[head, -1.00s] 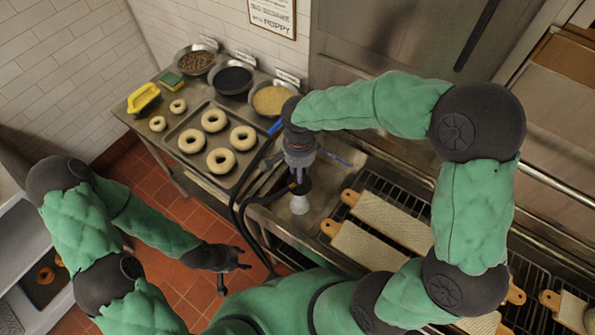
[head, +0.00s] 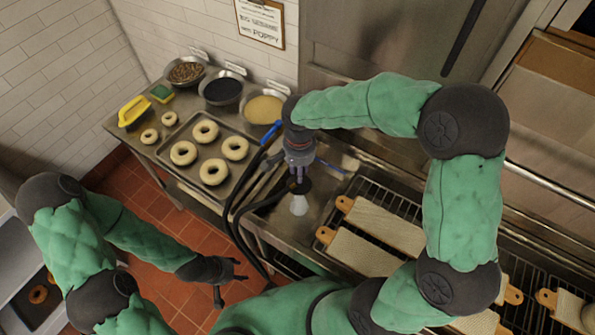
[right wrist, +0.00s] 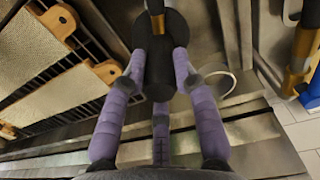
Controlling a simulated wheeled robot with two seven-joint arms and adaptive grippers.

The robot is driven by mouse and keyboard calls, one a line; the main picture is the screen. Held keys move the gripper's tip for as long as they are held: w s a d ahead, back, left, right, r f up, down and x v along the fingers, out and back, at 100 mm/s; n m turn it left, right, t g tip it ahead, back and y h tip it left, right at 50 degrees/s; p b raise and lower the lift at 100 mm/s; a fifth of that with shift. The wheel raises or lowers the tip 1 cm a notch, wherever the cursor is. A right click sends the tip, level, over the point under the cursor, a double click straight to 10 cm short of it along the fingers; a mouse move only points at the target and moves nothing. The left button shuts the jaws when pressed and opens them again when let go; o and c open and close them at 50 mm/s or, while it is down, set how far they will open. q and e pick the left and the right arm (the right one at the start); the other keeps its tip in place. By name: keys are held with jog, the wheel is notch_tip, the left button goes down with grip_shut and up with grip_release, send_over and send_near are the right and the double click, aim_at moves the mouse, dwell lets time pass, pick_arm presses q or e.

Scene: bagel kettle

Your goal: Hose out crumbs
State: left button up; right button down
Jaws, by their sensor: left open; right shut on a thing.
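The head points down over the steel worktop beside the racks. In the right wrist view the purple fingers (right wrist: 158,85) close around the sprayer's black body (right wrist: 158,62). A black hose (head: 236,200) loops down left of the right gripper. My left gripper (head: 222,277) is open and empty, low over the red tiled floor, away from the counter. I cannot make out any crumbs; the surface under the spray head is too small to tell.
A tray (head: 174,178) of bagels sits on the counter at left. Covered boards (head: 360,262) lie on racks right of the sprayer. A steel wall closes the back.

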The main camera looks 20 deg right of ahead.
jog(key=shift+w+d, duration=0.6)
jog(key=shift+d, duration=0.15)
dwell(1.7)
